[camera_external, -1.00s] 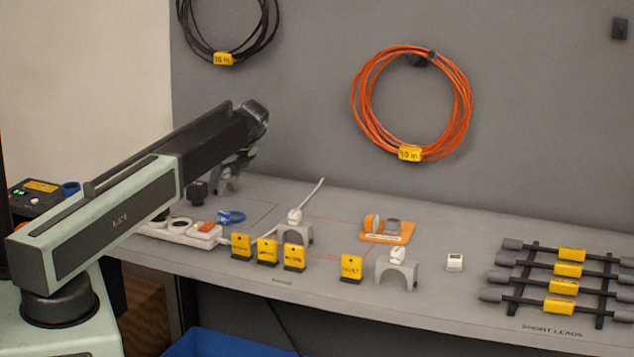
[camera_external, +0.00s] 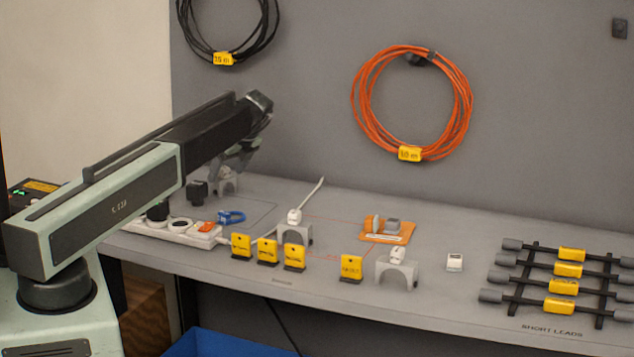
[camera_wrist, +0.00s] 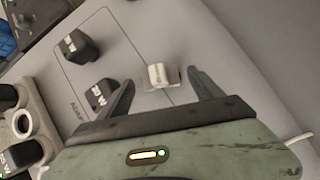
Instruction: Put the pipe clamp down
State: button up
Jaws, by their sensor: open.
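A small pale metallic piece, which looks like the pipe clamp (camera_wrist: 158,75), stands on the grey bench top between and just beyond my fingers in the wrist view. In the external view the clamp (camera_external: 225,181) shows as a grey shape at the back left of the bench, partly hidden by my gripper (camera_external: 238,160). My gripper (camera_wrist: 160,84) is open, with one dark finger on each side of the clamp. Clear gaps show between clamp and fingers in the wrist view. I cannot tell the exact height of my fingertips above the bench.
Two black labelled blocks (camera_wrist: 80,47) stand left of the clamp in the wrist view. A white power strip (camera_external: 172,229) and blue clip (camera_external: 231,217) lie nearer the front. Yellow tags (camera_external: 267,251) line the front edge. The grey back wall (camera_external: 310,110) rises close behind.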

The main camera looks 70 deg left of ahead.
jog(key=p+v, duration=0.6)
jog(key=v, duration=0.3)
